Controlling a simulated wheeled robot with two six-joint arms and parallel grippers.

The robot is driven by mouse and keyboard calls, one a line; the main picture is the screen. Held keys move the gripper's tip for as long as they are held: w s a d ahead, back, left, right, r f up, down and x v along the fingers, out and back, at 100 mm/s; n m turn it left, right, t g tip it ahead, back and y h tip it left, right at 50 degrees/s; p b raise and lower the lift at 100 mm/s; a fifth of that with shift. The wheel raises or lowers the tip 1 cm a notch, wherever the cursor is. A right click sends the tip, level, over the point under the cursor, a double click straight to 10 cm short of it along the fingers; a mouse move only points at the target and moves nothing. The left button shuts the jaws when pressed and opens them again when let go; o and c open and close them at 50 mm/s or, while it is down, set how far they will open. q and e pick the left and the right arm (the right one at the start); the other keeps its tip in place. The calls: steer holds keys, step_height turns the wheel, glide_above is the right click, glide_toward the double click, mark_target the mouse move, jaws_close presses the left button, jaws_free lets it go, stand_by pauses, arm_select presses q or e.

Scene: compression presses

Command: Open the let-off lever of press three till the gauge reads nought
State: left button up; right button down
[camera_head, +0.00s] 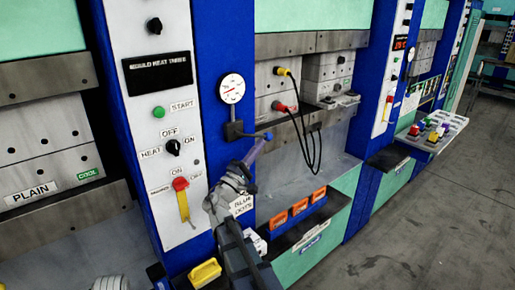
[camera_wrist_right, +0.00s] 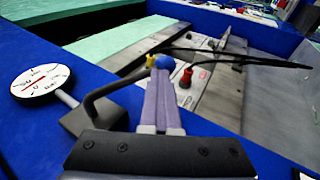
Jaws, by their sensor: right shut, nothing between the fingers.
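The round white gauge (camera_head: 232,88) sits on the blue press post; its red marking shows, but the reading is too small to tell. It also shows in the right wrist view (camera_wrist_right: 40,82). Below it the let-off lever has a dark block (camera_head: 233,131) and a dark bent arm (camera_wrist_right: 112,88) ending in a blue knob (camera_head: 268,136), which points right, away from the post. My right gripper (camera_head: 259,144) is shut and empty, its tips at the knob (camera_wrist_right: 163,62); whether they touch I cannot tell. My left gripper is not in view.
A control panel (camera_head: 160,100) with switches and a yellow-handled red knob (camera_head: 181,184) stands left of the post. Right of it, a yellow plug (camera_head: 281,71), a red plug (camera_head: 279,106) and hanging black cables face the press opening. Grey floor (camera_head: 430,210) is clear at right.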

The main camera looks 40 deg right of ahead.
steer(key=s+a+f+b, duration=0.1)
steer(key=a+f+b, duration=0.1)
steer(key=f+b, duration=0.4)
steer(key=s+a+f+b, duration=0.2)
steer(key=f+b, duration=0.4)
steer(key=f, duration=0.1)
steer(key=shift+a+b, duration=0.25)
steer(key=shift+b, duration=0.15)
